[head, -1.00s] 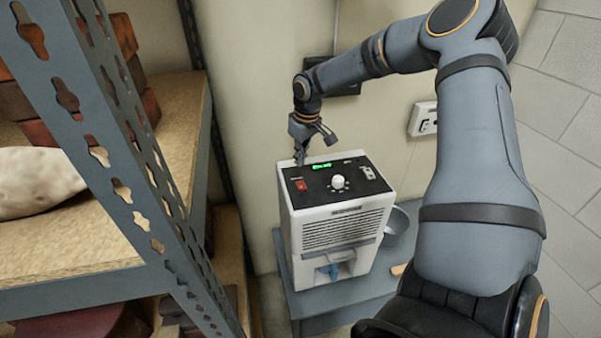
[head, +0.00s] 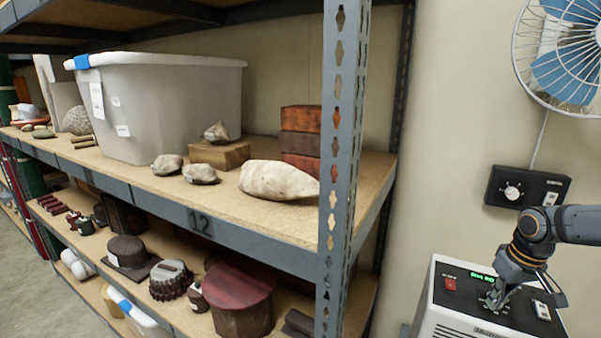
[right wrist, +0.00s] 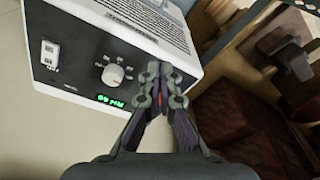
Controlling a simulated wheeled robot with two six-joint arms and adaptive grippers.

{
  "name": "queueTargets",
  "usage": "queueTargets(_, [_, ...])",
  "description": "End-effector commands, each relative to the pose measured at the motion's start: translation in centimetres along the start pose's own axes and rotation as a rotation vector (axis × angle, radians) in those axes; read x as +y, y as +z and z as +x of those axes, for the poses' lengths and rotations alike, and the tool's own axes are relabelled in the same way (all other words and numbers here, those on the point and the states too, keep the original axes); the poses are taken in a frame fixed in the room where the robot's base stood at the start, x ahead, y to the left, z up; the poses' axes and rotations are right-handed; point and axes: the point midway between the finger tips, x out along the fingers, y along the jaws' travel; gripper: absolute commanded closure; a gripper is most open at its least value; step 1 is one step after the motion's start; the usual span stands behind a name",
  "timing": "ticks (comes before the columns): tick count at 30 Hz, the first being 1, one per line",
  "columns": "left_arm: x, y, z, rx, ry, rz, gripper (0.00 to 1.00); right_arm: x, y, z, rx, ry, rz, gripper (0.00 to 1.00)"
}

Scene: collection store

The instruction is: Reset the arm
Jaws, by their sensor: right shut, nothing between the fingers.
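The white dehumidifier-like machine (head: 460,327) stands at the lower right of the head view, with a black top panel. A red switch (head: 450,284) and a lit green display (head: 565,277) show on the panel. My right gripper (head: 492,301) is over the panel, shut and empty, and covers the knob there. In the right wrist view the closed fingers (right wrist: 162,78) are beside the pale knob (right wrist: 113,76), apart from it in the picture. A bit of red shows behind the fingers. Whether the fingertips touch the panel is unclear. My left gripper is out of view.
A metal shelf (head: 260,236) holds a grey bin (head: 180,110), stones and reddish blocks (head: 301,140); its upright (head: 340,150) stands left of the machine. A fan (head: 565,50) and a black wall control box (head: 525,188) are on the wall. Bare wall lies between shelf and machine.

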Motion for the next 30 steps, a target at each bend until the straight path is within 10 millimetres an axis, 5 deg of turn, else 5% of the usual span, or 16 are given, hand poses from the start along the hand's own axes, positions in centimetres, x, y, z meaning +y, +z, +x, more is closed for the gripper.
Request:
queueTargets(9, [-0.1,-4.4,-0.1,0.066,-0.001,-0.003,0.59,1.2,6.4,5.0,-0.108,-0.041,-0.05,1.0])
queueTargets(17, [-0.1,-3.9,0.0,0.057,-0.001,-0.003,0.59,0.3,14.7,11.2,-0.213,-0.103,-0.149,1.0])
queueTargets(20, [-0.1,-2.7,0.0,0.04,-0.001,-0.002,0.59,-1.3,18.6,14.3,-0.243,-0.138,-0.212,1.0])
queueTargets(24, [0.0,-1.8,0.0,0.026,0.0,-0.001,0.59,-6.0,24.0,19.0,-0.239,-0.184,-0.327,1.0])
queueTargets(30, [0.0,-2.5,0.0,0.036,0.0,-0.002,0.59,-14.7,26.7,22.2,-0.102,-0.17,-0.414,1.0])
